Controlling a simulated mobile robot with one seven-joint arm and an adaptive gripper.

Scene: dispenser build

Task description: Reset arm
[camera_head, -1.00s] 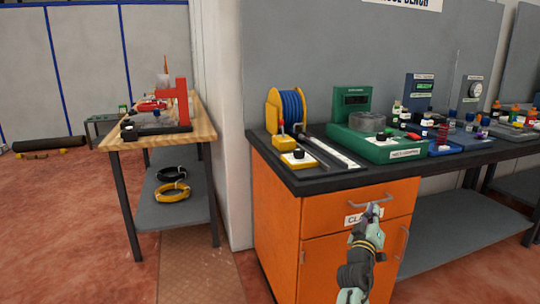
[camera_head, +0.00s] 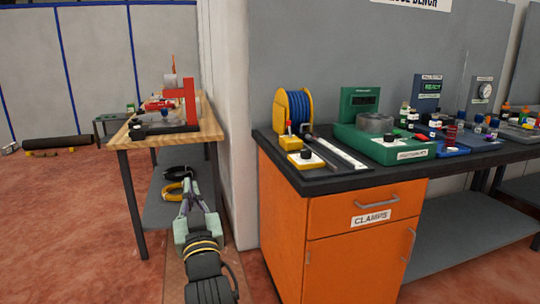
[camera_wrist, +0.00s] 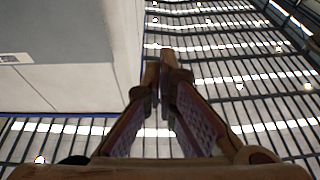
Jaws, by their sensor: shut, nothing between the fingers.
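My gripper (camera_head: 187,186) shows in the head view in the gap between the wooden table and the orange cabinet, with my forearm below it. Its fingers point up and away from me. In the wrist view the two fingers (camera_wrist: 164,62) come together at their tips with nothing between them. Behind them the wrist view shows only the wall and the roof beams.
An orange cabinet (camera_head: 340,240) with a "CLAMPS" drawer (camera_head: 370,218) stands right under a dark bench top (camera_head: 300,178) bearing a blue hose reel (camera_head: 293,108) and a green device (camera_head: 395,148). A wooden table (camera_head: 208,127) stands left. Open floor (camera_head: 60,220) lies farther left.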

